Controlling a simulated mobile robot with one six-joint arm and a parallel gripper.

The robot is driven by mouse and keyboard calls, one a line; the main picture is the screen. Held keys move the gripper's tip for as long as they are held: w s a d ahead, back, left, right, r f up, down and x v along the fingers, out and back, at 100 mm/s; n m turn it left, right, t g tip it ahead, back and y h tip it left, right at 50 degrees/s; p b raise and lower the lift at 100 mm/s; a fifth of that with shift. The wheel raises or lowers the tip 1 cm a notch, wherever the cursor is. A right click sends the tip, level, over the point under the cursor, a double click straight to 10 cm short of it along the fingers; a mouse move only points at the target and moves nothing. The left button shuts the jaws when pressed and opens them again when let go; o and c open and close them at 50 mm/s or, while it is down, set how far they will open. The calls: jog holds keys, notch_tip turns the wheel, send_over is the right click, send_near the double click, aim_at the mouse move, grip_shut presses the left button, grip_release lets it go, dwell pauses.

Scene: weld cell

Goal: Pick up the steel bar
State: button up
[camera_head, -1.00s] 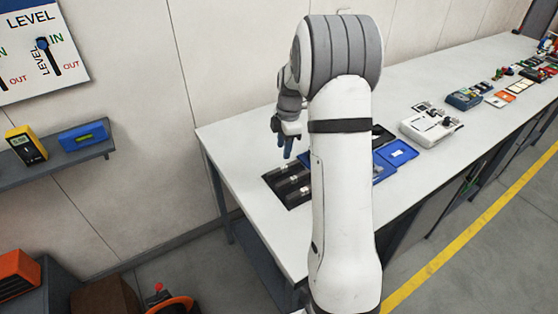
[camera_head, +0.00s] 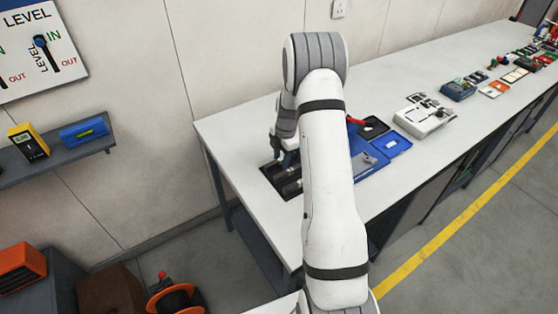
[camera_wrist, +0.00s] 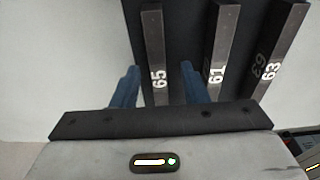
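Dark steel bars lie side by side on a black tray (camera_head: 268,176) at the near left of the bench. In the wrist view I see the bar marked 65 (camera_wrist: 153,45), the bar marked 61 (camera_wrist: 221,42) and a bar marked 63 (camera_wrist: 279,50), which also bears a fainter number. My gripper (camera_wrist: 158,85) is open, with one blue finger on each side of bar 65. I cannot tell whether the fingers touch it. In the head view my gripper (camera_head: 285,159) is low over the tray, and my arm hides part of the tray.
A blue case (camera_head: 392,144) lies open beside the tray, partly behind my arm. A grey-white device (camera_head: 425,119) and several small items stand farther right on the bench (camera_head: 232,130). The bench's left end is clear. A wall shelf (camera_head: 55,157) is at the left.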

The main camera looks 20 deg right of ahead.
grip_shut()
dwell(0.4)
